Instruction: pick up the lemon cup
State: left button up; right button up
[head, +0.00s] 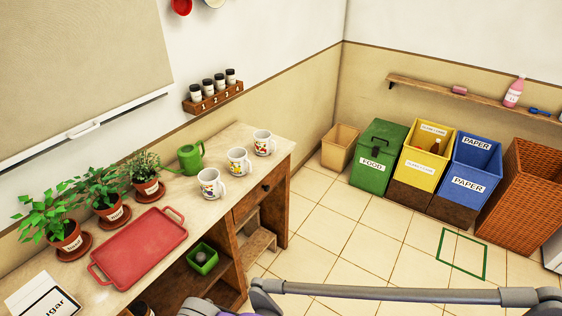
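Three white patterned mugs stand upright in a slanting row on the wooden counter (189,221). The middle mug (239,161) has yellow marks and looks most like the lemon cup, but its print is too small to be sure. The nearest mug (211,184) shows red, yellow and green marks. The farthest mug (263,143) shows small orange-red marks. Part of my own arm crosses the bottom edge, well below the mugs. Neither gripper's fingers show.
A green watering can (190,158), potted plants (66,237) and a red tray (139,248) share the counter left of the mugs. A spice rack (213,98) hangs above. Green (378,155), yellow (424,158) and blue (469,168) bins stand at the back right. The tiled floor between is mostly clear.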

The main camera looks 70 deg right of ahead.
aim_at(238, 160)
jog(key=z, duration=2.1)
jog(key=i+l+u, duration=0.25)
jog(key=u, duration=0.2)
jog(key=i+l+u, duration=0.3)
jog(key=u, duration=0.2)
jog(key=i+l+u, duration=0.15)
jog(key=l+u, duration=0.3)
jog(key=l, duration=0.15)
